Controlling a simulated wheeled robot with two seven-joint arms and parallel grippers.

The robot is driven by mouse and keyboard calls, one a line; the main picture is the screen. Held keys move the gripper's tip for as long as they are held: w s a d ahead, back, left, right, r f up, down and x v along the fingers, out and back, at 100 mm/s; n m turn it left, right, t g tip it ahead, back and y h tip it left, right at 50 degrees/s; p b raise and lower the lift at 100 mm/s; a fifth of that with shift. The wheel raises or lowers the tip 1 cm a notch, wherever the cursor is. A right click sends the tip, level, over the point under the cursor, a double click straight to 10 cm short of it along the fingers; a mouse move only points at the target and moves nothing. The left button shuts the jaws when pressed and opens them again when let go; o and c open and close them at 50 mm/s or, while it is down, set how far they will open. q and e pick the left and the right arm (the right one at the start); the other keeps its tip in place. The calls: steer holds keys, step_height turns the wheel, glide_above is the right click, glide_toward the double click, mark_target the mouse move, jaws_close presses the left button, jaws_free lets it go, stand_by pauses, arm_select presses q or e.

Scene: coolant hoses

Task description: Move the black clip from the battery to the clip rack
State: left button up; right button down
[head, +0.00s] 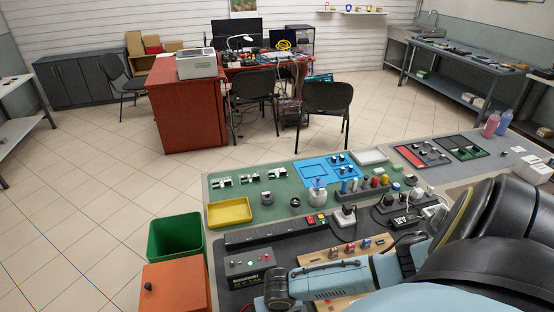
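I cannot pick out the black clip for certain. A wooden strip (318,257) with several small coloured clip-like pieces stands near the front of the bench; it may be the clip rack. A dark box (250,266) with small coloured lamps or buttons and yellow lettering stands left of it; I cannot tell whether it is the battery. My light-blue and black arm comes in from the right and crosses the front of the bench, covering part of the wooden strip. Neither gripper's fingers show.
A yellow tray (229,212), a blue tray (314,172) and a black power strip (262,236) lie on the crowded bench. A green bin (175,237) and an orange cabinet (172,290) stand at its left. Floor beyond is open up to the red desk (186,110).

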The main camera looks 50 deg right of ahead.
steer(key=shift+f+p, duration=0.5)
steer(key=shift+p, duration=0.05)
stand_by(0.9)
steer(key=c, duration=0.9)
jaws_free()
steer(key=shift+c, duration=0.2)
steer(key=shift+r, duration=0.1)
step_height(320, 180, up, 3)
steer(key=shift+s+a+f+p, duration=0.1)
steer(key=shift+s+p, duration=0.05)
steer(key=shift+p, duration=0.65)
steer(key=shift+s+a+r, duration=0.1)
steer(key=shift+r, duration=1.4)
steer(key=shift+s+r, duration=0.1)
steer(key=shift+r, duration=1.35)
